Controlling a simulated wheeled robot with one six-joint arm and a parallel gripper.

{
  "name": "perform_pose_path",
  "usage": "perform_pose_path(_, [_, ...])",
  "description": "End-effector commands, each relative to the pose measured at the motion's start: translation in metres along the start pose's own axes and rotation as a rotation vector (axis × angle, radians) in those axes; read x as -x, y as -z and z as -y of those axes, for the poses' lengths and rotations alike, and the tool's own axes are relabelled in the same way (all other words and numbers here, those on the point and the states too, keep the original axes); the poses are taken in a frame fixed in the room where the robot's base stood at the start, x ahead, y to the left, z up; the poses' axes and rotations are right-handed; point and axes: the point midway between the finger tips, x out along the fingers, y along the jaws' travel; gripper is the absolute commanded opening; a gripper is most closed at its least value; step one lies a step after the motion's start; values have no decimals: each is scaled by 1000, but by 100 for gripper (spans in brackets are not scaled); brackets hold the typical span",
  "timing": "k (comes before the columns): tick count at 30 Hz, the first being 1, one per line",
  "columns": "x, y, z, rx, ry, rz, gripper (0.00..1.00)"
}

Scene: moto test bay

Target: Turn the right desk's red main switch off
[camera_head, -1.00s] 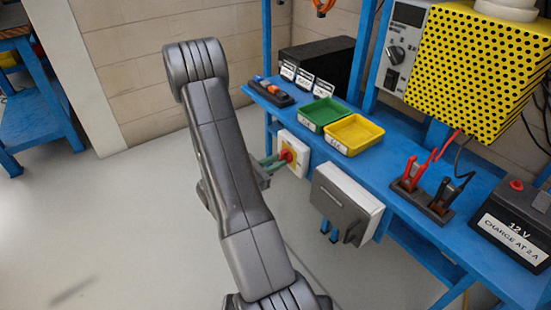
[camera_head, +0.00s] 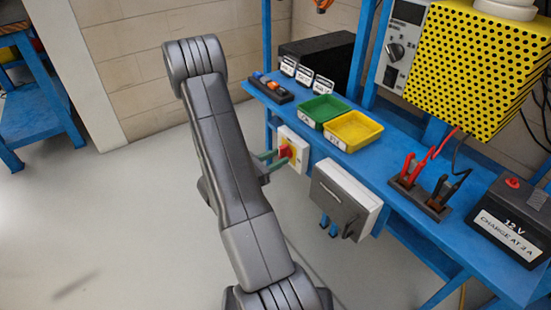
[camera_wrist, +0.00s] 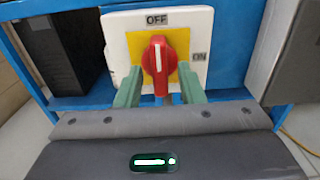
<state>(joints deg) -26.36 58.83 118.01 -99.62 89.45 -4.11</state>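The main switch has a red knob (camera_wrist: 157,58) on a yellow square plate in a white box (camera_wrist: 119,33), on the front of the blue desk. In the wrist view the knob's white line stands upright, towards the OFF label (camera_wrist: 157,20); the ON label (camera_wrist: 199,57) is to the right. My gripper (camera_wrist: 160,73) is open, its green fingers on either side of the lower knob; I cannot tell whether they touch it. In the head view the gripper (camera_head: 270,158) reaches the red knob (camera_head: 285,151) from the left, partly hidden by my arm.
A grey-and-white box (camera_head: 345,200) hangs right of the switch. A green tray (camera_head: 322,110), a yellow tray (camera_head: 353,131) and a 12 V battery (camera_head: 513,222) stand on the desk (camera_head: 400,165). The floor (camera_head: 110,220) at left is clear.

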Motion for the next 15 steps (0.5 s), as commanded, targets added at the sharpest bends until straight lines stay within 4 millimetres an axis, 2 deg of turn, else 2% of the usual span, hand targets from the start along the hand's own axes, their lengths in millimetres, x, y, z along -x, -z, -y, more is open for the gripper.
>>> perform_pose_path(10, [2, 0, 0, -2, -1, 0, 37])
perform_pose_path(15, [15, 0, -1, -2, -4, 0, 37])
